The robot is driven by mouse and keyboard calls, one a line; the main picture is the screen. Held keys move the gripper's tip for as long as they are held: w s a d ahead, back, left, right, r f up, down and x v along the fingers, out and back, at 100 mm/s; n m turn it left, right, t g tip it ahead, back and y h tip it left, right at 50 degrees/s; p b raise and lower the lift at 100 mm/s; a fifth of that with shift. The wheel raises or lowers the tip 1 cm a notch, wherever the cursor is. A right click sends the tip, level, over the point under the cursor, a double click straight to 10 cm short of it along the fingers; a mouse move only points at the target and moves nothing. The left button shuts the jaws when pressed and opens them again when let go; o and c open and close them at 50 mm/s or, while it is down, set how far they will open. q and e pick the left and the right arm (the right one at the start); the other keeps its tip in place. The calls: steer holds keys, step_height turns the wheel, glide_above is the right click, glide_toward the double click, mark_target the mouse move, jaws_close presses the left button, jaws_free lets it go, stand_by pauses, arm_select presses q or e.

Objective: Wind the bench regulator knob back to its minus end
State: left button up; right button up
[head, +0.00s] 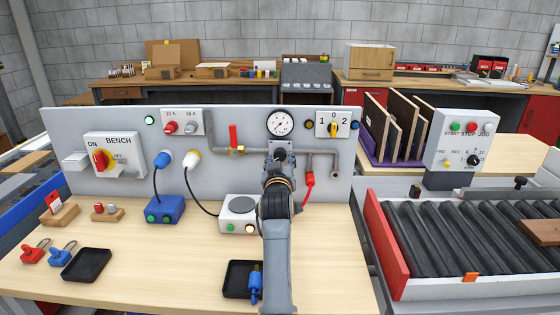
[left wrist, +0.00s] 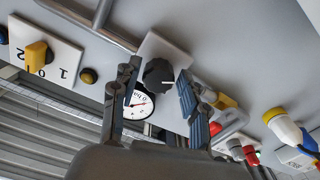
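The regulator knob (left wrist: 157,73) is black and round, with a short white mark, on a pale plate (left wrist: 172,48) in the left wrist view. In the head view my left gripper hides the knob; only the plate's top (head: 282,145) shows below the round pressure gauge (head: 281,123). The gauge also shows in the left wrist view (left wrist: 138,106), partly behind a finger; I cannot read it surely. My left gripper (head: 279,158) points at the panel. In the left wrist view its fingers (left wrist: 157,77) stand apart on either side of the knob, with small gaps. My right gripper is out of view.
A pipe with a red-handled valve (head: 233,138) runs beside the regulator, and a red connector (head: 309,180) hangs to its right. A yellow selector switch (head: 333,129) is at upper right. A black tray (head: 238,279) with a blue item lies near my arm. The roller conveyor (head: 455,245) is right.

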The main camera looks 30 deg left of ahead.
arm_select(q)
steer(key=shift+o, duration=0.2)
steer(key=shift+r, duration=0.1)
step_height(320, 180, up, 10)
steer(key=shift+f, duration=0.1)
stand_by(0.3)
steer(key=m+p, duration=0.5)
steer(key=m, duration=0.1)
glide_toward(277, 151)
steer(key=x, duration=0.3)
steer(key=f+p+x, duration=0.1)
steer(key=x, duration=0.2)
steer(key=p+x, duration=0.1)
steer(key=x, duration=0.2)
steer(key=shift+w+d+f, duration=0.25)
steer(key=shift+w+f, duration=0.1)
steer(key=shift+f, duration=0.05)
